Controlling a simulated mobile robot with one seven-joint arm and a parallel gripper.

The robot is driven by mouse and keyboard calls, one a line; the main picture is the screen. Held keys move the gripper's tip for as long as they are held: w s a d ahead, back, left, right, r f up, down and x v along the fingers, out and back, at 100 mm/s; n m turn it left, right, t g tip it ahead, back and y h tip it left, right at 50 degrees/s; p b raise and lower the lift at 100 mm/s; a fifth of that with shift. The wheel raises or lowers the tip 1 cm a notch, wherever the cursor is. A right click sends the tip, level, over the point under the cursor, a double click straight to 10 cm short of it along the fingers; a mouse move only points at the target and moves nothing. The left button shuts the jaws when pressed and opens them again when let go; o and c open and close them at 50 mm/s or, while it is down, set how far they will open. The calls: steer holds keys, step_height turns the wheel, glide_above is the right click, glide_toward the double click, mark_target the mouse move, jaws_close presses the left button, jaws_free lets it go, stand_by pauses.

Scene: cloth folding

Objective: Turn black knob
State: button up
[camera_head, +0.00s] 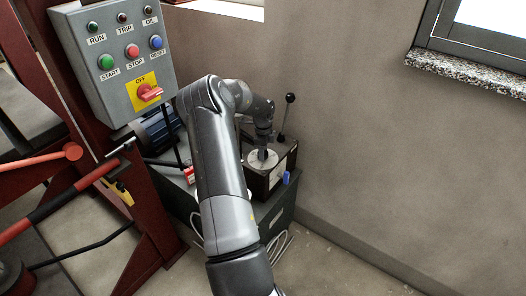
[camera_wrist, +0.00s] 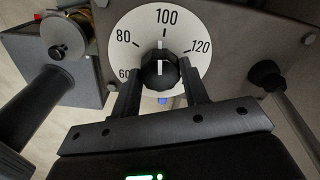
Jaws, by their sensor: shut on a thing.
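The black knob (camera_wrist: 160,70) sits at the centre of a white round dial (camera_wrist: 134,27) marked 60, 80, 100 and 120. Its white line points up at about 100. My gripper (camera_wrist: 160,82) has one finger on each side of the knob and is shut on it. In the head view the dial (camera_head: 254,160) is on the top plate of a dark box at the right end of the machine. My gripper (camera_head: 262,150) reaches down onto it there, and the knob itself is hidden.
A black ball-topped lever (camera_head: 286,113) stands behind the dial. A grey control panel (camera_head: 120,60) with buttons and a red switch (camera_head: 149,92) is at the left. The wall and granite sill (camera_head: 465,75) are at the right.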

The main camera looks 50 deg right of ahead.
steer(key=shift+m, duration=0.6)
steer(key=o, duration=1)
step_height(320, 180, up, 11)
steer(key=shift+f, duration=0.1)
stand_by(0.6)
